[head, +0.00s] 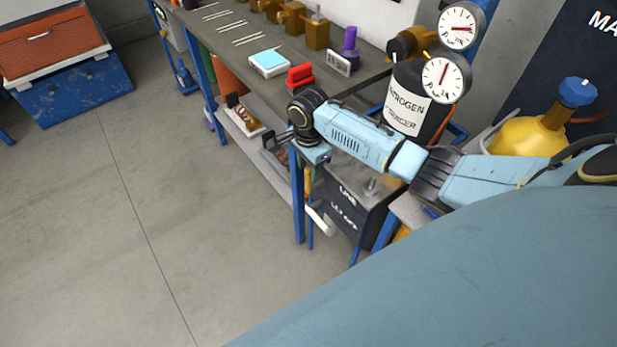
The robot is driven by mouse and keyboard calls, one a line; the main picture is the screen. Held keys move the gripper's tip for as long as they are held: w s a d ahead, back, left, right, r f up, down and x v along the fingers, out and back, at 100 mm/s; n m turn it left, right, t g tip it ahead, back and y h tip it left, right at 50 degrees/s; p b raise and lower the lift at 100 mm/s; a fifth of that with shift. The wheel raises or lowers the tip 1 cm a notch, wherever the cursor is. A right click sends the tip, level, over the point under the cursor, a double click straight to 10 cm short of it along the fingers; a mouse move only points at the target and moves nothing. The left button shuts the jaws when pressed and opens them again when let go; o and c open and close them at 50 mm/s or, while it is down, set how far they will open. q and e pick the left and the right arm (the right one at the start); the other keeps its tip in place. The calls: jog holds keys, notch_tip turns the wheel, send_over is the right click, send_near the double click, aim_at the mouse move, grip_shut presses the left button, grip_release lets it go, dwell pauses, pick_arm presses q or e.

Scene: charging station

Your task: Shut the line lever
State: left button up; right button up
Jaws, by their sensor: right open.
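A dark box lettered "LINE" (347,210) stands low at the right end of the workbench, its second line of text hard to read. A pale bar-shaped handle (321,220) sticks out at its lower left; I cannot tell surely whether it is the line lever. A small metal fitting (371,187) is on the box's top. My right arm reaches in from the right above the box. My right gripper (278,142) is open at the bench's front edge, up and left of the pale handle, apart from it. I see nothing between its dark fingers. My left gripper is not in view.
The workbench (258,92) carries a red block (300,77), a blue-topped white box (269,64) and brass fittings. A nitrogen tracer cylinder (407,103) with two gauges (445,78) and a yellow tank (520,142) stand right. Blue bench legs (297,195) are near the gripper.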

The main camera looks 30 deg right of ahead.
aim_at(308, 177)
notch_tip(308, 177, down, 4)
jog(key=shift+r+b, duration=0.1)
jog(key=shift+b, duration=0.35)
jog(key=shift+f, duration=0.2)
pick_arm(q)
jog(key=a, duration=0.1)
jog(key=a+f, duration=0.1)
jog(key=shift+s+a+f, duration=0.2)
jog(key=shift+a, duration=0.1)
pick_arm(e)
jog(key=shift+c, duration=0.3)
jog(key=shift+c, duration=1.3)
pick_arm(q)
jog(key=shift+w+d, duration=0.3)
pick_arm(e)
grip_shut()
